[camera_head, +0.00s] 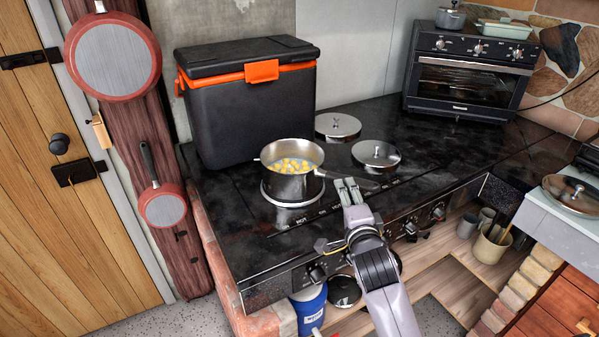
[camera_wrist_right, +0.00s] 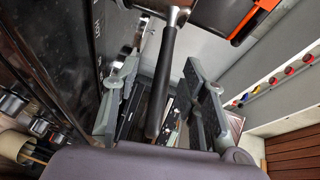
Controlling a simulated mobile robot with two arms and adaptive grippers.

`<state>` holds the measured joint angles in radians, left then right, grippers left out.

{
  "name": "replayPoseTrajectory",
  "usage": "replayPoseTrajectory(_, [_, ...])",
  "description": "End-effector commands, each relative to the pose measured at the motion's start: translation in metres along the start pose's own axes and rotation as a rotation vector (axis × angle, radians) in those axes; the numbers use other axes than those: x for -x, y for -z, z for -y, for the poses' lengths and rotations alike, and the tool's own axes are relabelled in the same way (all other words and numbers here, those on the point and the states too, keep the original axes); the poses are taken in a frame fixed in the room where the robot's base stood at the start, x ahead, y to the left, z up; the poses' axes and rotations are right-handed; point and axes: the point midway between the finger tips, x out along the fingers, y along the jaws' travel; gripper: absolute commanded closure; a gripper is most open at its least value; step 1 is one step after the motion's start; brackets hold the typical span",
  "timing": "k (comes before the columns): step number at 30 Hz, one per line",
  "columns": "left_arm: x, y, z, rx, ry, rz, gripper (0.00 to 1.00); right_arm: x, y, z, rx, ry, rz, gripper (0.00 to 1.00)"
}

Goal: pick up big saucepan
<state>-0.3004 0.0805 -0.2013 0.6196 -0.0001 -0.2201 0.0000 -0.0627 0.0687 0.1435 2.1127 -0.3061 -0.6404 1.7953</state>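The big saucepan (camera_head: 290,181) is a steel pot with yellow pieces in it, standing upright on the left part of the black stove top. Its dark handle (camera_head: 334,176) points right, toward my right gripper (camera_head: 349,190). In the right wrist view, the black handle (camera_wrist_right: 163,85) runs between the two spread fingers of my right gripper (camera_wrist_right: 160,75). Gaps show on both sides of the handle, so the gripper is open around it and not closed on it. My left gripper is not in view.
A black cooler box (camera_head: 245,115) stands behind the saucepan. Two lids (camera_head: 338,125) (camera_head: 376,154) lie behind and right of it. A toaster oven (camera_head: 468,75) stands at the back right. Stove knobs (camera_head: 411,229) line the front edge. Pans (camera_head: 112,57) hang at the left.

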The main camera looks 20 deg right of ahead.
Motion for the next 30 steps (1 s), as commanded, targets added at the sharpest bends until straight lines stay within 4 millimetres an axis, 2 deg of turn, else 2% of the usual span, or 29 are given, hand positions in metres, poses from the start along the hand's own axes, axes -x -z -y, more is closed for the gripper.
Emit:
replayPoseTrajectory(8, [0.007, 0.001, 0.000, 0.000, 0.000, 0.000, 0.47, -0.021, -0.001, 0.004, 0.003, 0.000, 0.001, 0.60])
replayPoseTrajectory(13, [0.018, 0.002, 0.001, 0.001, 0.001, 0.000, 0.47, -0.047, -0.002, 0.012, 0.005, 0.001, 0.000, 0.60])
replayPoseTrajectory(18, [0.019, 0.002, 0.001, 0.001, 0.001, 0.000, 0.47, -0.063, -0.003, 0.008, 0.002, -0.001, 0.000, 0.60])
replayPoseTrajectory(26, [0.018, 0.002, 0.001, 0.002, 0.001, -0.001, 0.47, -0.066, -0.003, 0.007, 0.000, -0.001, 0.000, 0.60])
replayPoseTrajectory(30, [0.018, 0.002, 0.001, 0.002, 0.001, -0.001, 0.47, -0.066, -0.003, 0.007, 0.000, -0.001, 0.000, 0.69])
